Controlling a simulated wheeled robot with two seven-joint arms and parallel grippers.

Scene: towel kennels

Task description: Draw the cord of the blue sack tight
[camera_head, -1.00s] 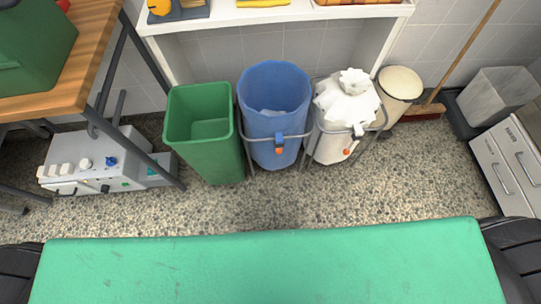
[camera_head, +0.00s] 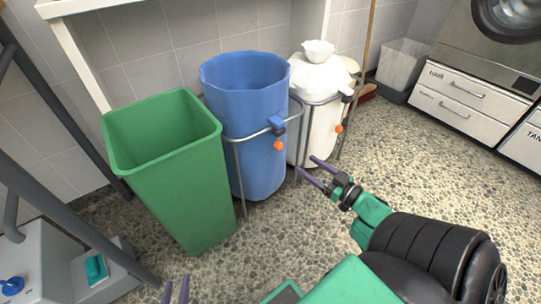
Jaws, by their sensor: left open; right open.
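The blue sack (camera_head: 251,165) stands upright with its mouth wide open, in a grey metal stand (camera_head: 237,160). A blue cord lock (camera_head: 276,125) sits on its front right near the stand's ring, and an orange ball (camera_head: 278,146) hangs just below it. My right gripper (camera_head: 305,164) is open and empty, its purple fingertips right of and a little below the ball, apart from it in the picture. My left gripper (camera_head: 176,289) shows only its purple fingertips at the bottom edge; it is open, with nothing seen between them.
A green bin (camera_head: 172,171) stands left of the blue sack. A white sack (camera_head: 314,120) with a gathered top and its own orange ball (camera_head: 339,129) stands to the right. A grey machine (camera_head: 45,270) is lower left. Pebbled floor (camera_head: 430,175) is free at right.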

